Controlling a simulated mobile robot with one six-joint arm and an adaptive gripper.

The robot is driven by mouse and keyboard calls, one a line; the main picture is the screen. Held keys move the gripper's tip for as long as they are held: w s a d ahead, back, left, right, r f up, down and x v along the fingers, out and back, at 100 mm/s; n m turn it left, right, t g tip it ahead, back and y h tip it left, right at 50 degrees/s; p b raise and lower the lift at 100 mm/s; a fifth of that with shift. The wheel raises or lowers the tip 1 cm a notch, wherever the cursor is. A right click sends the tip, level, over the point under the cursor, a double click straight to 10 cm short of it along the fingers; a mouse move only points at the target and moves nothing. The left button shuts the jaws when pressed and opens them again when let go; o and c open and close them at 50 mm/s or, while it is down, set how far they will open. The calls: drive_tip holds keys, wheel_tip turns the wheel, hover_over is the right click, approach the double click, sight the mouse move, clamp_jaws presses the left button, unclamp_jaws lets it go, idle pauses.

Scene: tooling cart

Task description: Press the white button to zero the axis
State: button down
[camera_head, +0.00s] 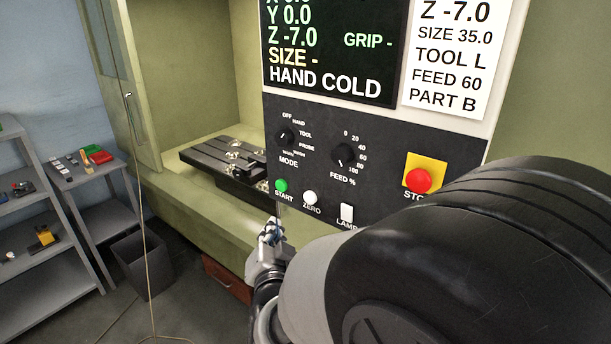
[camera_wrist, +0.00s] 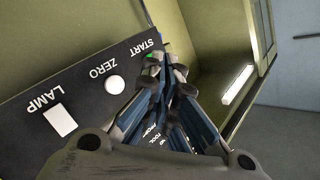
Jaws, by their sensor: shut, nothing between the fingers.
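The white round ZERO button (camera_head: 310,197) is on the lower part of the black control panel (camera_head: 385,150), between the green START button (camera_head: 281,186) and the white rectangular LAMP switch (camera_head: 347,212). The ZERO button (camera_wrist: 115,85) is fully visible in the wrist view, left of my fingers. My gripper (camera_head: 271,229) is shut and empty, below and left of the ZERO button in the head view. In the wrist view my fingertips (camera_wrist: 166,62) are close to the START button (camera_wrist: 150,56) and partly cover it; I cannot tell whether they touch it. The screen (camera_head: 330,50) reads Y 0.0, Z -7.0, HAND COLD.
A red stop button (camera_head: 418,180) on a yellow plate is at the panel's right. MODE (camera_head: 286,136) and FEED (camera_head: 343,155) knobs sit above the button row. A machine table with a vise (camera_head: 235,165) is behind left. Shelves (camera_head: 35,240) and a dark bin (camera_head: 143,265) stand left.

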sight(310, 198)
drive_tip(key=shift+d, duration=0.1)
drive_tip(key=w+d, duration=0.5)
drive_tip(key=w, duration=0.2)
drive_tip(key=shift+d, duration=0.15)
drive_tip(key=shift+b, duration=0.3)
idle(1.2)
drive_tip(key=shift+w+d+b, duration=0.25)
drive_tip(key=shift+b, duration=0.05)
drive_tip(key=shift+w+d, duration=0.15)
drive_tip(key=shift+w, duration=0.05)
idle(0.6)
drive_tip(key=shift+w+d+r+b, duration=0.15)
drive_tip(key=shift+w+d+b, duration=0.15)
drive_tip(key=shift+b, duration=0.15)
idle(0.7)
